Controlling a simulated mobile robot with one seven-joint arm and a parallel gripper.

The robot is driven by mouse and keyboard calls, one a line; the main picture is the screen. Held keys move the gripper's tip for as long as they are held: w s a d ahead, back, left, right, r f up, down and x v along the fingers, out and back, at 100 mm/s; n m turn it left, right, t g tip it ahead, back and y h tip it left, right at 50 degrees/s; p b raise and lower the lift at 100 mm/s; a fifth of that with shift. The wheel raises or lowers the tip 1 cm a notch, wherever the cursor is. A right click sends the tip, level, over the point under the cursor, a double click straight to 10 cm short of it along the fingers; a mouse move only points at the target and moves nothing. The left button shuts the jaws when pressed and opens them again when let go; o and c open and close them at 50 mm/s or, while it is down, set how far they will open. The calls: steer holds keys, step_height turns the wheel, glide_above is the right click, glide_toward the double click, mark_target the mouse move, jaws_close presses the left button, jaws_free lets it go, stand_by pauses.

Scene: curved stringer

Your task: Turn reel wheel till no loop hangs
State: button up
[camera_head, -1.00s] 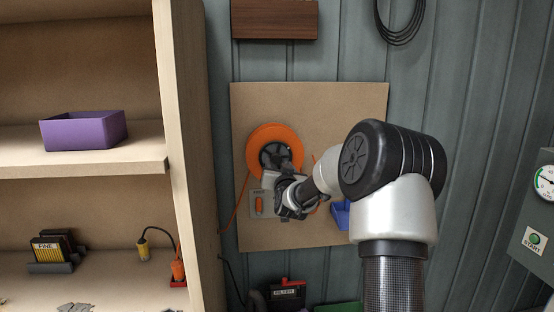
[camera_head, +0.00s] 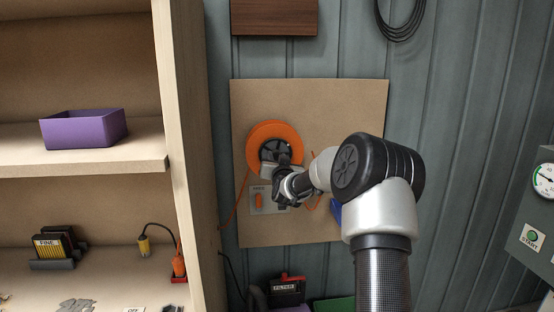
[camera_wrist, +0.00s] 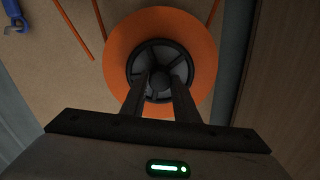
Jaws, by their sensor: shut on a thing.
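The orange reel wheel (camera_head: 263,133) with a dark spoked hub is on the tan board; it also fills the upper middle of the wrist view (camera_wrist: 116,58). My gripper (camera_wrist: 159,88) has both fingers at the hub, shut on its dark central knob (camera_wrist: 160,80). In the head view my gripper (camera_head: 277,165) covers the lower part of the hub. Orange cord (camera_head: 237,205) runs from the reel's left side down past the board's edge. More orange cord (camera_head: 313,205) shows right of my gripper, partly behind my arm; I cannot tell its full shape.
A blue item (camera_head: 336,211) is on the board, mostly behind my arm. A wooden shelf unit (camera_head: 188,150) stands close on the left. Bare board lies above right of the reel.

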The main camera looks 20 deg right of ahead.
steer(key=shift+f+m+b, duration=0.1)
steer(key=shift+m+b, duration=0.2)
steer(key=shift+b, duration=0.35)
steer(key=m+b, duration=1.7)
steer(key=b, duration=0.3)
steer(key=shift+m, duration=0.3)
steer(key=o, duration=1.1)
steer(key=shift+c, duration=0.2)
steer(key=shift+s, duration=0.1)
